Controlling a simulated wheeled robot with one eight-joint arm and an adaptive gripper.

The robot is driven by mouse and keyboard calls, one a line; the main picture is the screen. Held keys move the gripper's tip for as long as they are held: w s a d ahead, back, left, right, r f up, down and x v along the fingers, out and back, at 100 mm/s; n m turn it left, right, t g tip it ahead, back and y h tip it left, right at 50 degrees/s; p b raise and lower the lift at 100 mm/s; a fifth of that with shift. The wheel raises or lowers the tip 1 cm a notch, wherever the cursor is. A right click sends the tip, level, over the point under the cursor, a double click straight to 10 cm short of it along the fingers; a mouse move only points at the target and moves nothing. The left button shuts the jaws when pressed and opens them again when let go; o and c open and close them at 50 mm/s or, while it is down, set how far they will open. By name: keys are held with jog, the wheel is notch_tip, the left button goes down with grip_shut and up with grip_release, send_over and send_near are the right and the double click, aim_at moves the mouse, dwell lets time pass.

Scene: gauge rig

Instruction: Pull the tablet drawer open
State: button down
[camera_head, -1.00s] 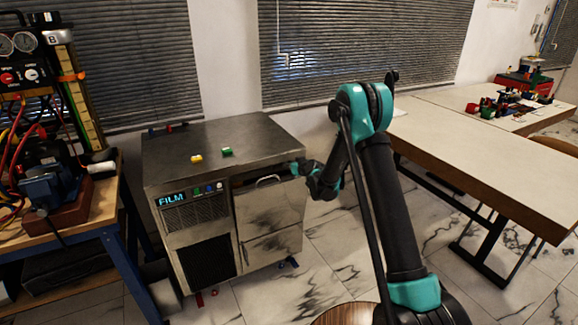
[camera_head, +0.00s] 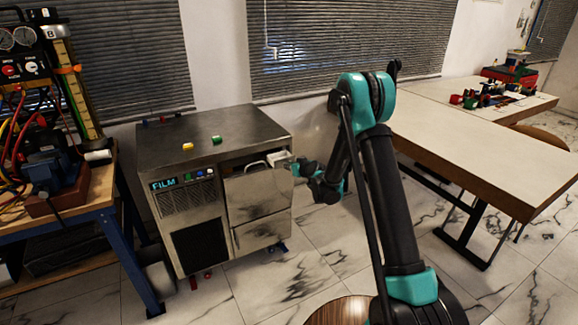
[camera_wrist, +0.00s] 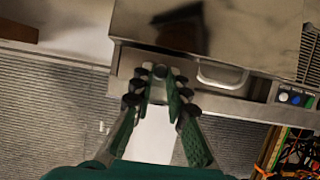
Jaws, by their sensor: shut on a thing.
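The metal cabinet (camera_head: 210,125) labelled FILM stands left of my arm. A small pale block-like part (camera_head: 279,158) juts at the upper right of the cabinet front, just right of that handle. I cannot tell whether it is the tablet drawer. My gripper (camera_head: 294,168) is at this part. In the wrist view its dark fingertips (camera_wrist: 160,74) are close together at the cabinet front, beside the bar handle and apart from it. They hide what they grip.
A workbench (camera_head: 62,215) with gauges is at left. A long table (camera_head: 480,150) is at right. Marble floor (camera_head: 330,240) is clear between cabinet and table.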

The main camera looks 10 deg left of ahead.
jog(key=c, duration=1.5)
grip_release()
jog(key=v, duration=1.2)
jog(key=s+d+r+m+g+h, duration=0.1)
jog(key=s+d+r+g+h, duration=0.1)
jog(key=s+d, duration=0.45)
jog(key=s+d+r+m+g+h, duration=0.15)
jog(key=s+d, duration=0.25)
jog(key=s, duration=0.5)
jog(key=s+d+f+m+g+h, duration=0.1)
jog(key=s+d, duration=0.3)
jog(key=s, duration=0.3)
jog(key=s+d+f+m+g+h, duration=0.1)
jog(key=s+d+m, duration=0.1)
jog(key=s+d, duration=0.3)
jog(key=s+d+f+m+g+h, duration=0.1)
jog(key=s+d, duration=0.3)
jog(key=s, duration=0.6)
jog(key=shift+s+d+f+g+h, duration=0.1)
jog(key=shift+s+d+g+h, duration=0.15)
jog(key=shift+s+h, duration=0.25)
